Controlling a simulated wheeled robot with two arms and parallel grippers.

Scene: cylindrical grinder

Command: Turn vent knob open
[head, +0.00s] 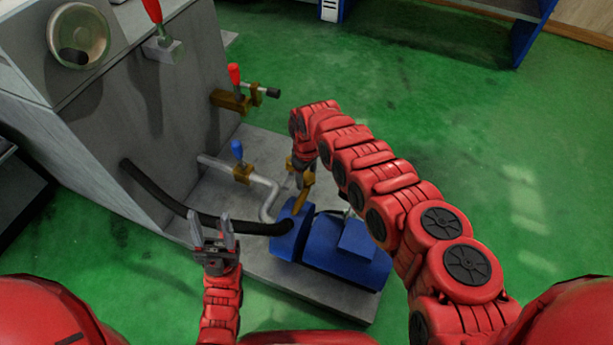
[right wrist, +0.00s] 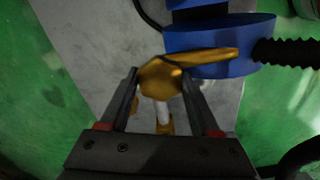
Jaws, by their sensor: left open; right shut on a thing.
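The vent knob is a brass handle (head: 301,199) beside the blue pump unit on the machine's base plate. In the right wrist view its rounded hub (right wrist: 160,78) lies between my right fingertips, with its long lever pointing right across the blue pump body. My right gripper (right wrist: 162,82) is shut on the hub from above; in the head view the right gripper (head: 303,176) partly hides the knob. My left gripper (head: 212,228) is open and empty, left of the pump near the black hose.
The blue pump (head: 345,250) and black hose (head: 170,197) sit close to both grippers. A blue-handled valve (head: 241,168) on a grey pipe and a red-handled brass valve (head: 233,98) are to the left. Green floor to the right is open.

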